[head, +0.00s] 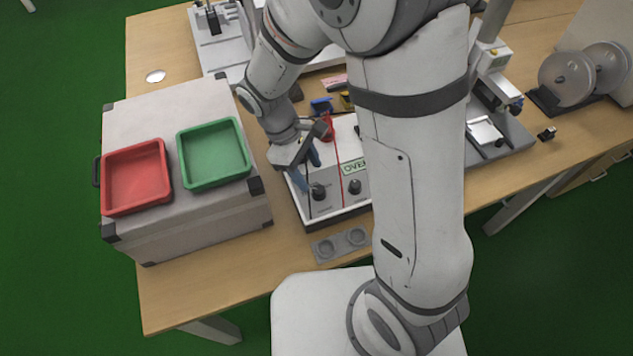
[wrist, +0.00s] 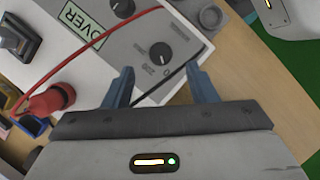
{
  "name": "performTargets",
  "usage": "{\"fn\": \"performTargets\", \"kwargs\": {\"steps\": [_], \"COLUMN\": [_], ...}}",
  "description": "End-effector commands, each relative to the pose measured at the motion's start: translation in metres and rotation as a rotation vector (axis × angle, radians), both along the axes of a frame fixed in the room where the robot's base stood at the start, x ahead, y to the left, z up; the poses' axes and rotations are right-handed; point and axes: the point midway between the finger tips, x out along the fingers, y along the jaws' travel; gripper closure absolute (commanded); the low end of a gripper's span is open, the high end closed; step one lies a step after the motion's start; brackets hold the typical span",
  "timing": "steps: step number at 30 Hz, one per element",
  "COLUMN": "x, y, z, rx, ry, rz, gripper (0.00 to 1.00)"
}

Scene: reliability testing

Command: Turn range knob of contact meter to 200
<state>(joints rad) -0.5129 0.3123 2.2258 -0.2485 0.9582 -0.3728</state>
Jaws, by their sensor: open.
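The contact meter (head: 333,211) is a light box on the table, with a display reading OVER (head: 354,167) and two black knobs on its grey panel. The nearer knob (wrist: 161,55) has a white mark on top; small print around it is too small to read surely. The other knob (wrist: 122,7) is at the top edge of the wrist view. My gripper (wrist: 161,78) is open, its blue-grey fingers apart, with the nearer knob just ahead of the gap between them. Nothing is held. In the head view my gripper (head: 306,168) is over the meter's left side.
A red lead (wrist: 112,38) and a black lead (wrist: 160,86) cross the panel; a red plug (wrist: 48,101) stands beside it. A grey case (head: 190,220) with red (head: 137,176) and green (head: 214,153) trays is left. A grey holder (head: 341,245) lies in front.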

Motion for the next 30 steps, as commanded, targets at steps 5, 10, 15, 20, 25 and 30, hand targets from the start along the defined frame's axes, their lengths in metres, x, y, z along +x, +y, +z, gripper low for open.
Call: {"fn": "performTargets", "kwargs": {"steps": [5, 10, 15, 20, 25, 30], "x": [-0.007, -0.01, -0.011, -0.011, -0.011, -0.011], "y": [-0.011, -0.017, -0.019, -0.019, -0.018, -0.018], "z": [-0.028, -0.046, -0.051, -0.051, -0.051, -0.051], "rx": [-0.001, -0.001, 0.001, 0.001, 0.001, 0.001], "ry": [0.004, 0.002, 0.0, 0.0, -0.001, -0.001], "rz": [-0.002, -0.003, -0.002, -0.001, -0.001, -0.001], "gripper": [0.48, 0.48, 0.48, 0.48, 0.6, 0.74]}}
